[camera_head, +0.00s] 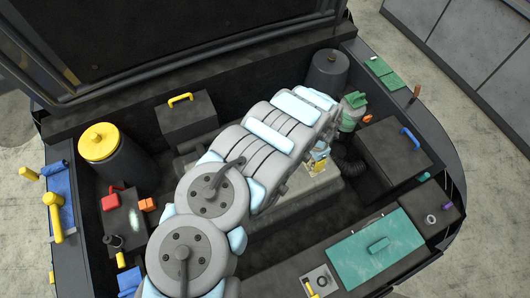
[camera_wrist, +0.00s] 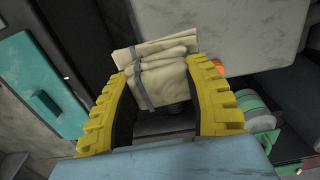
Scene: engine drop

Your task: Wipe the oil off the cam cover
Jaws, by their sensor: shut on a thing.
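My gripper (camera_wrist: 158,72) is shut on a folded cream cloth (camera_wrist: 160,53) with grey bands; the cloth stands out between the two yellow fingers. In the head view my gripper (camera_head: 317,163) is mostly hidden behind my arm, above the engine. A grey, smooth cover (camera_head: 318,198) lies under my arm in the middle of the bay; it looks like the cam cover. A grey surface, likely the same cover (camera_wrist: 228,32), fills the upper right of the wrist view beyond the cloth. I cannot tell whether the cloth touches it. I see no oil on the parts that show.
A green-capped bottle (camera_head: 351,112) and a black ribbed hose (camera_head: 348,163) stand close right of my gripper. A dark box with a blue handle (camera_head: 402,155) is further right. A teal lid (camera_head: 374,252) is at the front right. The raised hood (camera_head: 170,40) is behind.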

